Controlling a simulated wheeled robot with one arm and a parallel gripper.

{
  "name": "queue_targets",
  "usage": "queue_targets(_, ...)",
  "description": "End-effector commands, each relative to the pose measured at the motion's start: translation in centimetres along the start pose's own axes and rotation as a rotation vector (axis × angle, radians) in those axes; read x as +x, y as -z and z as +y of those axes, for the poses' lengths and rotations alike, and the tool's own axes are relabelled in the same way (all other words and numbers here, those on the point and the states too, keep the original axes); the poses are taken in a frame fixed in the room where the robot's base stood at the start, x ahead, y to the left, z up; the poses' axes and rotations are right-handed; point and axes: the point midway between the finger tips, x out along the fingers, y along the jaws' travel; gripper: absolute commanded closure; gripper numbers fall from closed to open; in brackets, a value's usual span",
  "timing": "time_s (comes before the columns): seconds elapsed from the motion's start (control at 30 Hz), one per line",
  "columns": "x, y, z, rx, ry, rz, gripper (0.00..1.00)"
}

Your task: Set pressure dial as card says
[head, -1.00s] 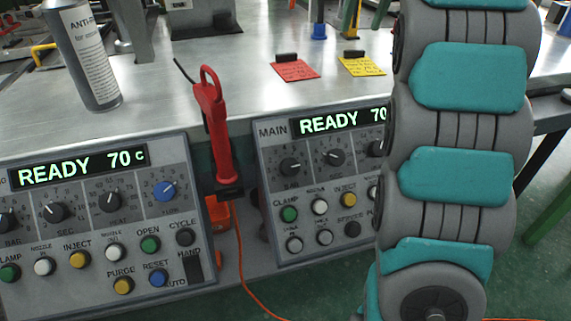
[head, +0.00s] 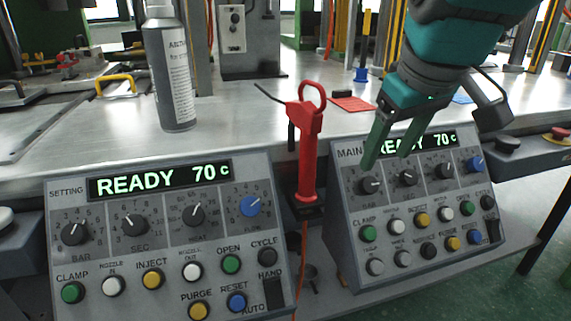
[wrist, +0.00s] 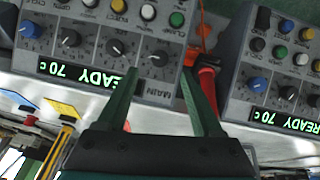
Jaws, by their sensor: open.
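The MAIN panel (head: 345,215) stands at the right in the head view with its display reading READY 70 c. Its leftmost dial, labelled BAR (head: 370,185), is black with a pointer. My gripper (head: 388,160) is open and empty, its green fingers reaching down at the panel's upper left. In the wrist view, upside down, the BAR dial (wrist: 158,56) shows between and beyond the fingertips (wrist: 160,73); contact cannot be told. A red card (head: 352,104) lies on the table, its writing unreadable. A yellow card (wrist: 62,108) and a blue card (wrist: 16,98) show too.
The SETTING panel (head: 58,210) stands at left, with its own BAR dial (head: 75,233). A red-handled tool (head: 308,150) hangs between the panels on an orange cable. A spray can (head: 170,75) stands on the metal table (head: 240,115). The table's middle is mostly clear.

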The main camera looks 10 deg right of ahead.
Motion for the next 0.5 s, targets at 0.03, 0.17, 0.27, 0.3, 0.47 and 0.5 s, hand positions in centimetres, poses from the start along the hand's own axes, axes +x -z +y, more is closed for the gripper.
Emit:
queue_targets(0.03,0.2,-0.1,-0.1,-0.002,0.001,-0.002,0.32)
queue_targets(0.17,0.8,-0.2,-0.1,-0.002,0.002,-0.006,0.32)
queue_targets(0.27,1.7,-0.2,-0.1,-0.001,0.002,-0.007,0.32)
queue_targets(0.3,2.1,-0.2,0.0,-0.001,0.001,-0.004,0.32)
queue_targets(0.47,4.5,-0.3,0.0,0.0,0.002,-0.009,0.32)
queue_targets(0.5,5.1,-0.2,0.0,0.0,0.001,-0.006,0.32)
